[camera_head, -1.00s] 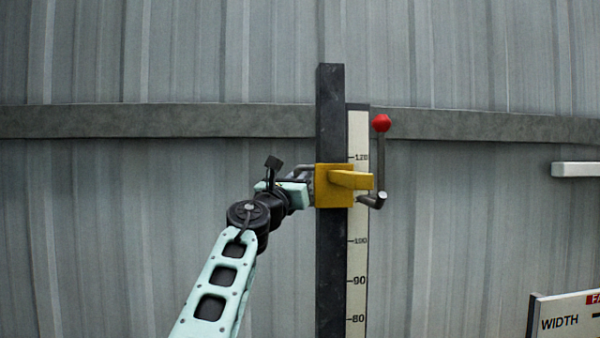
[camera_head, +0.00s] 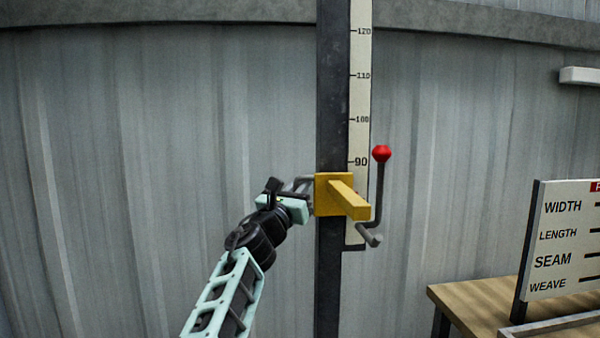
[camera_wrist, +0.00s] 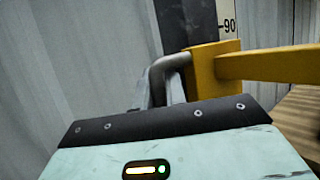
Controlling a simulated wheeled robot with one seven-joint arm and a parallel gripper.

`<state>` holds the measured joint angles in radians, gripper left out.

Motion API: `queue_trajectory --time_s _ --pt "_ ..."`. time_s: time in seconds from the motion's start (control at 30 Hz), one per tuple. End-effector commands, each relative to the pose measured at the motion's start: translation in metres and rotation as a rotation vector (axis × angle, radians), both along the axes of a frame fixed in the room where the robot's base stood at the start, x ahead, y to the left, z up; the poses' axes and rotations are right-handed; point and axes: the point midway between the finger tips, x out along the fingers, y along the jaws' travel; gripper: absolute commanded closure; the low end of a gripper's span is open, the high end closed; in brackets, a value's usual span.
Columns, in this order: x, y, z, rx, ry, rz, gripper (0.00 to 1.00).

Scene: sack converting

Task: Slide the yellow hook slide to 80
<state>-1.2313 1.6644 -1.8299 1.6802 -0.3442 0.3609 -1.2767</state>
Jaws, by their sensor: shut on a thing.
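The yellow hook slide (camera_head: 331,195) sits on the dark upright post (camera_head: 332,90), its yellow arm jutting out toward the right. Its body is below the 90 mark of the pale scale (camera_head: 360,95); the 80 mark is not visible, and the slide covers that part. A grey bent handle (camera_head: 303,181) sticks out on the slide's left. My gripper (camera_head: 307,200) is shut on this handle, at the slide's left side. In the wrist view the handle (camera_wrist: 166,66) rises behind my gripper's edge and joins the yellow slide (camera_wrist: 204,72).
A grey lever with a red knob (camera_head: 381,153) stands just right of the slide. A wooden table (camera_head: 450,295) with a sign board (camera_head: 565,235) listing WIDTH, LENGTH, SEAM and WEAVE is at lower right. The scale ends a little below the slide.

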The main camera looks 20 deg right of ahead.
Motion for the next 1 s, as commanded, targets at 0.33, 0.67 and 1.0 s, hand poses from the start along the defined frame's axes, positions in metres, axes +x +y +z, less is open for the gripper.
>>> queue_trajectory --time_s 0.33,0.67,1.0 --pt "0.0 0.001 -0.032 0.001 0.001 0.002 1.0" --pt "0.0 0.001 -0.035 0.002 0.004 0.001 1.0" --pt "0.0 0.001 -0.033 0.0 0.002 0.001 0.78"
